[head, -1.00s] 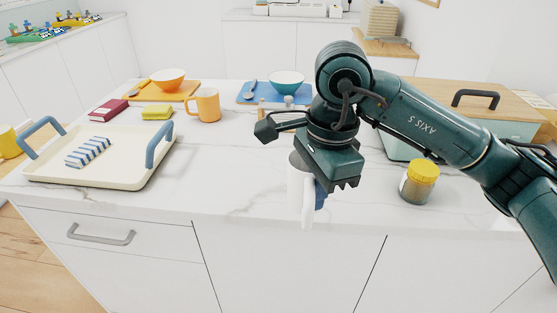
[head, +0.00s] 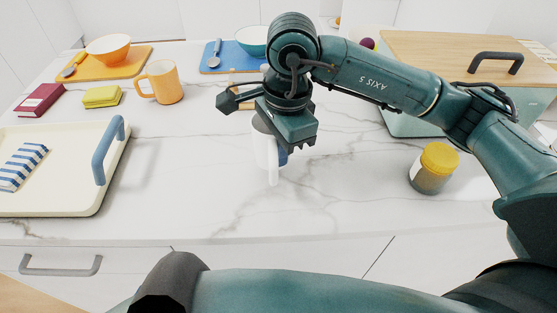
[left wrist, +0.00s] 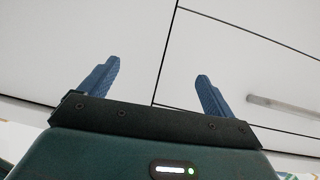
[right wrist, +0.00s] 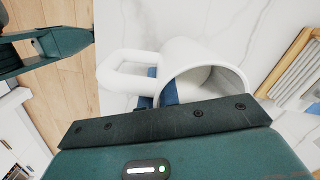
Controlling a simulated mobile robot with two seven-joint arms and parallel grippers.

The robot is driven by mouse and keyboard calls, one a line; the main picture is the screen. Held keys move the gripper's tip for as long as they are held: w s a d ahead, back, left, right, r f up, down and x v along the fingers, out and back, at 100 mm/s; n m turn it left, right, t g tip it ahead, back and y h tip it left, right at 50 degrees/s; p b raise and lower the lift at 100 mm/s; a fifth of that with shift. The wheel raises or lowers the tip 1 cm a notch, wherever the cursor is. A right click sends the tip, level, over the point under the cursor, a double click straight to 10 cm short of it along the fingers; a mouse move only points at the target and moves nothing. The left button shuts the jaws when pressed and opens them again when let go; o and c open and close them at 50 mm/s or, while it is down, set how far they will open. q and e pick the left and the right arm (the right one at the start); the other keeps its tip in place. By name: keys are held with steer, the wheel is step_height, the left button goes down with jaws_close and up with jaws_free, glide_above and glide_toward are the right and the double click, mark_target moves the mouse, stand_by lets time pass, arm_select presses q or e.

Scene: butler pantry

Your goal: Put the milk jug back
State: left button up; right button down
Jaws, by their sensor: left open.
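The white milk jug (head: 265,150) is at the middle of the counter, under my right gripper (head: 281,154). In the right wrist view the jug (right wrist: 220,60) shows its round opening, with its loop handle to the left. My right gripper's blue fingers are close together on the jug's wall at the handle side. The head view does not clearly show whether the jug's base touches the counter. My left gripper (left wrist: 157,69) is open and empty in front of white cabinet fronts; it is not in the head view.
A cream tray (head: 75,190) with blue handles and a striped cloth (head: 22,166) is at left. An orange mug (head: 163,82), yellow sponge-like block (head: 101,96) and red book (head: 38,100) stand behind it. A yellow-lidded jar (head: 434,168) and wood-lidded box (head: 440,60) are at right. The front-middle counter is clear.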

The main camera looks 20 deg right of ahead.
step_height(320, 180, down, 4)
steer(key=shift+r, duration=0.1)
arm_select(q)
steer(key=shift+w+r, duration=0.2)
steer(key=shift+r, duration=0.05)
arm_select(e)
steer(key=shift+w, duration=0.1)
steer(key=shift+f, duration=0.3)
steer(key=c, duration=1.6)
jaws_free()
steer(key=shift+c, duration=0.2)
arm_select(q)
steer(key=shift+w, duration=0.1)
steer(key=shift+r, duration=0.1)
arm_select(e)
steer(key=shift+r, duration=0.1)
